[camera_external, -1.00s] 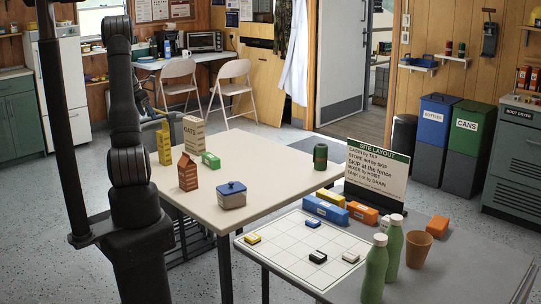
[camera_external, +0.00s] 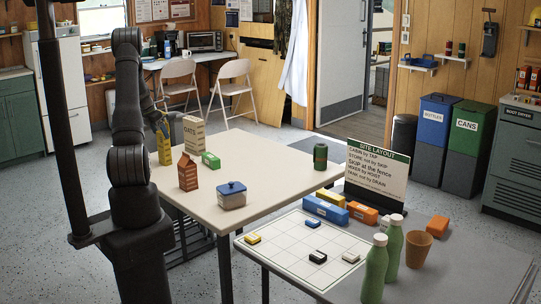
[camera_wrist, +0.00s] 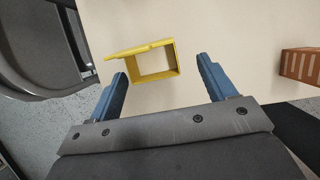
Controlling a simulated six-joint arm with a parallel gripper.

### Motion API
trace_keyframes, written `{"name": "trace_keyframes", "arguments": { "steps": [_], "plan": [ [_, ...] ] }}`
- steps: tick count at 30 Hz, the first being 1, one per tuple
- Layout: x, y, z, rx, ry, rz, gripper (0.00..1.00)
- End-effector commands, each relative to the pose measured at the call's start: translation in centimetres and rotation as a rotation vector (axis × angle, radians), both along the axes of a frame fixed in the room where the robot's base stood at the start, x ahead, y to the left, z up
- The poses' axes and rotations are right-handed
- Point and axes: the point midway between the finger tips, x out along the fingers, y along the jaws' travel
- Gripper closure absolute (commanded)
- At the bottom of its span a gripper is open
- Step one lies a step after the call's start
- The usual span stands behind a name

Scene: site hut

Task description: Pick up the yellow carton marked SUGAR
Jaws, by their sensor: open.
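The yellow carton (camera_external: 164,156) stands upright at the far left of the beige table, partly covered by my arm; its lettering cannot be read. The wrist view shows it from above as a yellow frame-like top (camera_wrist: 158,77) with a flap on the left and a pale middle. My gripper (camera_wrist: 161,67) is open, its two blue fingers apart and empty. In the wrist view the carton lies just ahead of and between the fingertips, nearer the left one. In the external view my gripper (camera_external: 163,127) is at the carton's top; whether it touches cannot be told.
An OATS box (camera_external: 194,132) stands right behind the carton. A dark green can (camera_external: 320,156) is at the right. The table's middle is clear.

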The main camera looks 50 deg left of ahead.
Motion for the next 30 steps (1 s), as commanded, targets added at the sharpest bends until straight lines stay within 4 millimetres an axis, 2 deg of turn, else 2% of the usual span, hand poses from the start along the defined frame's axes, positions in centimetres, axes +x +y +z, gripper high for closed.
{"name": "trace_keyframes", "arguments": {
  "steps": [9,18,20,30],
  "plan": [
    [1.8,0.6,-3.8,-0.001,0.001,-0.001,0.24],
    [2.0,0.7,-4.2,0.0,0.0,-0.001,0.24],
    [2.0,0.7,-4.2,0.0,0.0,0.0,0.33],
    [2.0,0.7,-4.2,0.0,0.0,0.0,1.0]
  ]
}}
